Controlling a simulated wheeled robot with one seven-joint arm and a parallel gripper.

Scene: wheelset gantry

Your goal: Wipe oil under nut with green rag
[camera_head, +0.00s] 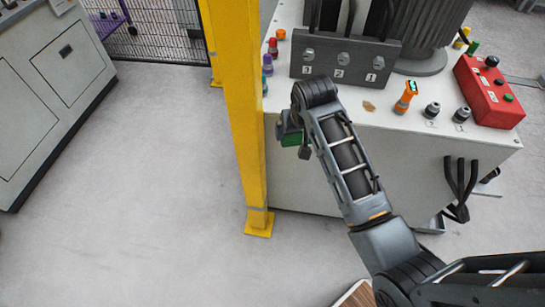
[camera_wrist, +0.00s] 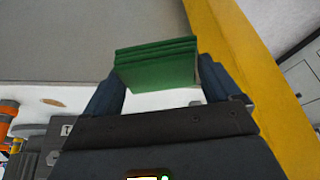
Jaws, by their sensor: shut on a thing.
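The green rag (camera_wrist: 156,65) is a folded block held between the two fingers of my gripper (camera_wrist: 158,80) in the wrist view. In the head view the rag (camera_head: 291,140) shows under my gripper (camera_head: 290,128), at the left side of the white bench, beside the yellow post. Several nuts (camera_head: 344,58) sit on the dark block numbered 3, 2, 1. A brown oil spot (camera_head: 369,106) lies on the bench top in front of the block, nearest number 1. The spot also shows at the left in the wrist view (camera_wrist: 52,102). The rag is apart from it.
The yellow post (camera_head: 234,110) stands close left of my gripper. On the bench top (camera_head: 330,100) are an orange tool (camera_head: 405,97), two dark fittings (camera_head: 432,110) and a red control box (camera_head: 489,92). Small coloured bottles (camera_head: 267,62) line the left edge. Open floor lies left of the post.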

